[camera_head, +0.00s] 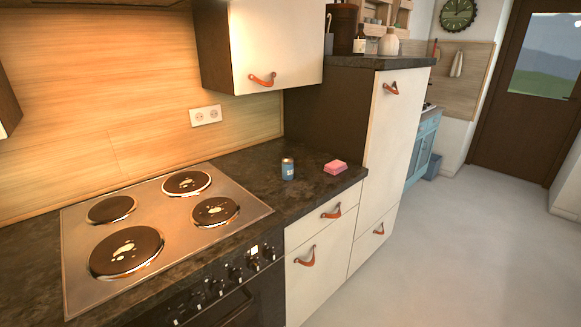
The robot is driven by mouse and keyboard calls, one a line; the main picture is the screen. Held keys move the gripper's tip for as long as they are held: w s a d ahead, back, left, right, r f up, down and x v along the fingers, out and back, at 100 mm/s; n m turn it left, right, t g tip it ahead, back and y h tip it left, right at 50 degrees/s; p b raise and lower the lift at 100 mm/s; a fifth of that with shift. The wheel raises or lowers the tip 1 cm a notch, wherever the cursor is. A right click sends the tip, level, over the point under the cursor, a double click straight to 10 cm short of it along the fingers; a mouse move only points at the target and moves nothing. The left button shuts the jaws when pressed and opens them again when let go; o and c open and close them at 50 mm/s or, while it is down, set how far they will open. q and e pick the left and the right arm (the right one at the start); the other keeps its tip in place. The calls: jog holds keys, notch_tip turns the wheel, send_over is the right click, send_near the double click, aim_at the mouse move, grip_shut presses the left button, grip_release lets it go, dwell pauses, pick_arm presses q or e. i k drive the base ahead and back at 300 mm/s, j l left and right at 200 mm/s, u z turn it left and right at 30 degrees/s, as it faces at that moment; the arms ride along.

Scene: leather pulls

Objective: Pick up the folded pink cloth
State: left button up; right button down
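A small blue can (288,169) stands upright left of the cloth. The stove top (160,232) with several burners is further left. The tall cabinet (391,130) rises right behind the cloth, and a wall cabinet (277,35) hangs above. The floor (455,250) at right is clear.

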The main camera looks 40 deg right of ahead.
aim_at(336, 166)
jog(key=z, duration=1.75)
